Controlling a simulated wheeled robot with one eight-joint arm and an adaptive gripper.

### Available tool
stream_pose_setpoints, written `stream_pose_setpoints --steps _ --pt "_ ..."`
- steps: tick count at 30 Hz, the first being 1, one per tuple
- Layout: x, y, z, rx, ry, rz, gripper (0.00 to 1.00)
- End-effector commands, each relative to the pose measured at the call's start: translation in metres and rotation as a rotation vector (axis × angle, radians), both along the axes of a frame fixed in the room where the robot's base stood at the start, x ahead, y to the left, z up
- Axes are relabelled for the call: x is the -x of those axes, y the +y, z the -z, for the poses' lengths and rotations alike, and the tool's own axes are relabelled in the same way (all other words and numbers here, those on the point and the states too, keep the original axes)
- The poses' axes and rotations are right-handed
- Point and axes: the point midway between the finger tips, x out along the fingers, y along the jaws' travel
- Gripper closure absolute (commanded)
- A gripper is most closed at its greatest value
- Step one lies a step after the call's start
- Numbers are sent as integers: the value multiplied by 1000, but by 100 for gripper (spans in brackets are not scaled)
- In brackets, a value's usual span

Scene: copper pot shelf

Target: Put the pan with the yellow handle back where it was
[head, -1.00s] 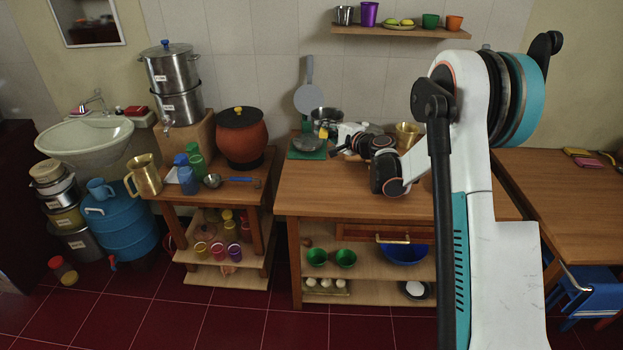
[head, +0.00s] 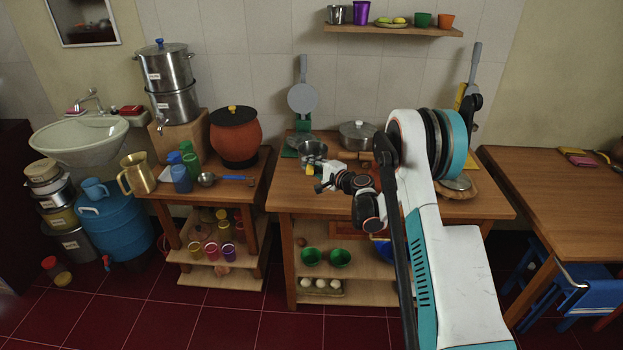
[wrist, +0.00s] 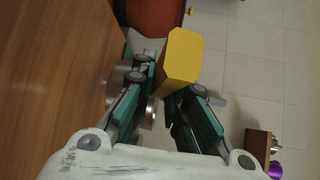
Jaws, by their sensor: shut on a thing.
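The metal pan (head: 313,149) is a small steel pot shape at the back left of the middle table, in front of the green board. Its yellow handle (head: 309,168) points toward my gripper (head: 320,178). In the wrist view the yellow handle (wrist: 181,60) is a block between the fingers of my gripper (wrist: 172,92), which is shut on it. The pan's body is mostly hidden in the wrist view. I cannot tell whether the pan touches the tabletop.
A lidded pot (head: 357,134) stands right of the pan on the middle table (head: 295,197). A grey pan (head: 303,98) stands upright against the wall behind. A red-brown pot (head: 234,138) stands on the left table. The wall shelf (head: 395,28) holds cups.

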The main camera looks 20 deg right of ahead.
Motion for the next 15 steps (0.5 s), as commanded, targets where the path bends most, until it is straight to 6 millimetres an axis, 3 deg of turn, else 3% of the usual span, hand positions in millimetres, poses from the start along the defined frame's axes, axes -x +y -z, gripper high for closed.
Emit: stream_pose_setpoints --steps 15 --pt "0 0 47 0 0 0 100"
